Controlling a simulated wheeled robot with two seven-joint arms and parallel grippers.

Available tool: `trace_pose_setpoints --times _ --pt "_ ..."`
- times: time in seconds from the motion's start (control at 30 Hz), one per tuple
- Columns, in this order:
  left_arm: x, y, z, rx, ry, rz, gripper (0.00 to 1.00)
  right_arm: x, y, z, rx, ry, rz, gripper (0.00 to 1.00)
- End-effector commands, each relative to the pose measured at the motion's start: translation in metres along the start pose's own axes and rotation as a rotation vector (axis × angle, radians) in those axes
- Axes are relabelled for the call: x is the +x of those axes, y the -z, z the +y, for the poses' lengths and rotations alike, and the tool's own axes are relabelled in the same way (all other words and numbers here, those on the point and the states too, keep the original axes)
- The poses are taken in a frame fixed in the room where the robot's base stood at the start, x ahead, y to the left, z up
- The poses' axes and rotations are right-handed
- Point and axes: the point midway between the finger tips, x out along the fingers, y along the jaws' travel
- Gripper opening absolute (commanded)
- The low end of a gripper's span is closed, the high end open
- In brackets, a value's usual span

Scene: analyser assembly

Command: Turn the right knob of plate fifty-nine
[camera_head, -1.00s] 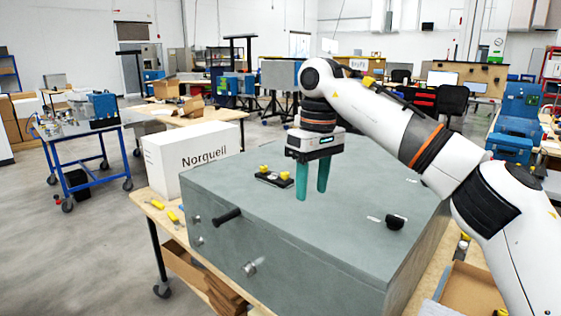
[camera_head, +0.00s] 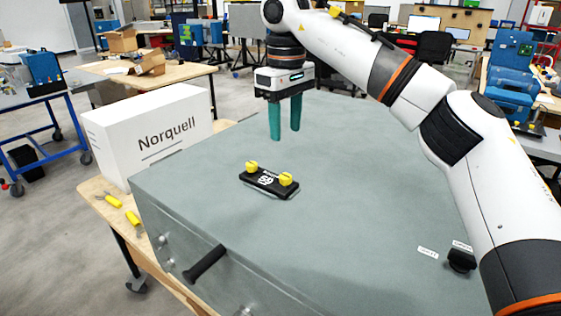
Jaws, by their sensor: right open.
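A black plate (camera_head: 269,183) marked 59 lies on the top of the grey analyser box (camera_head: 350,220). It bears two yellow knobs, the left knob (camera_head: 251,167) and the right knob (camera_head: 286,179). My right gripper (camera_head: 285,137) has two teal fingers pointing down, apart, with nothing between them. In the picture it is above and behind the plate, not touching either knob. How high the fingertips are over the box top is hard to tell. My left gripper does not show.
A white Norquell box (camera_head: 150,135) stands left of the analyser. A black handle (camera_head: 205,263) sticks out of the analyser's front. A black knob (camera_head: 461,259) is at the right of its top. Yellow-handled tools (camera_head: 122,208) lie on the wooden bench.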

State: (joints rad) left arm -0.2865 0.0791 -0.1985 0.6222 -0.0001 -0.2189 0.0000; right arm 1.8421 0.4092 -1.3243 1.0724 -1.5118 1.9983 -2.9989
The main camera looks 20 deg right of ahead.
Motion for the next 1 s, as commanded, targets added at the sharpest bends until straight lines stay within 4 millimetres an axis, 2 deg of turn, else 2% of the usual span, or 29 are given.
trace_pose_setpoints --times 0.03,0.1,0.23,0.37,0.5,0.63,1.0 --pt "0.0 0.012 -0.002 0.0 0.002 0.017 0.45 0.009 0.001 0.0 -0.001 -0.002 0.004 0.45" --pt "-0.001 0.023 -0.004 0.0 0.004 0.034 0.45 0.022 0.001 0.0 -0.001 -0.002 0.004 0.45" --pt "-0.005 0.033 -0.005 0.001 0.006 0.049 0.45 0.048 0.001 0.0 -0.001 -0.002 0.005 0.45" --pt "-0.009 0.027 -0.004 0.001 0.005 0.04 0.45 0.073 0.001 0.0 0.001 -0.002 0.004 0.45" --pt "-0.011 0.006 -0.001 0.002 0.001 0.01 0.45 0.093 0.001 0.0 0.001 -0.002 0.003 0.45" --pt "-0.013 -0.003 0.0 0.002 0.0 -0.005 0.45 0.105 0.001 0.0 0.001 -0.001 0.002 0.45" --pt "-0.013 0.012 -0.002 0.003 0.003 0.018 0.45 0.111 0.0 0.0 0.001 -0.001 0.001 0.43"
